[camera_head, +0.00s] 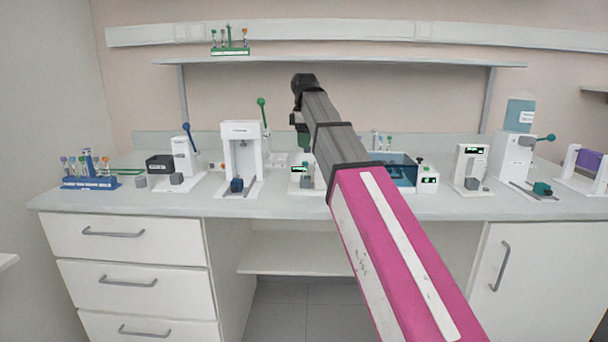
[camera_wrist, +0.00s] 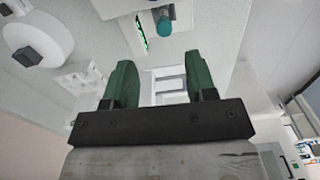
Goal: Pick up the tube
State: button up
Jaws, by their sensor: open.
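Several thin tubes with coloured caps stand in a blue rack (camera_head: 90,183) at the left end of the bench. More tubes stand in a green rack (camera_head: 230,51) on the upper shelf, and a few tops (camera_head: 382,140) show behind the blue bath. I cannot tell which tube is the task's. My gripper's green fingers (camera_wrist: 162,82) are apart with nothing held between them in the wrist view. In the head view my gripper is mostly hidden by my arm, above the middle of the bench. No tube is clear in the wrist view.
A white press with a green-knobbed lever (camera_head: 241,150), a blue-levered device (camera_head: 184,165) and a blue bath (camera_head: 398,170) stand along the bench. More white devices (camera_head: 472,168) fill the right side. The wrist view shows a teal cylinder (camera_wrist: 164,25) beyond the fingers.

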aim_at(306, 162)
notch_tip(306, 162, down, 3)
jog(key=shift+s+d+f, duration=0.1)
jog(key=shift+s+f, duration=0.05)
jog(key=shift+f, duration=1.1)
jog(key=shift+s+d+f, duration=0.1)
jog(key=shift+s+f, duration=0.05)
jog(key=shift+f, duration=1.1)
jog(key=c, duration=0.8)
notch_tip(306, 162, up, 10)
jog(key=shift+r, duration=0.1)
jog(key=shift+f, duration=0.2)
jog(key=shift+f, duration=4.6)
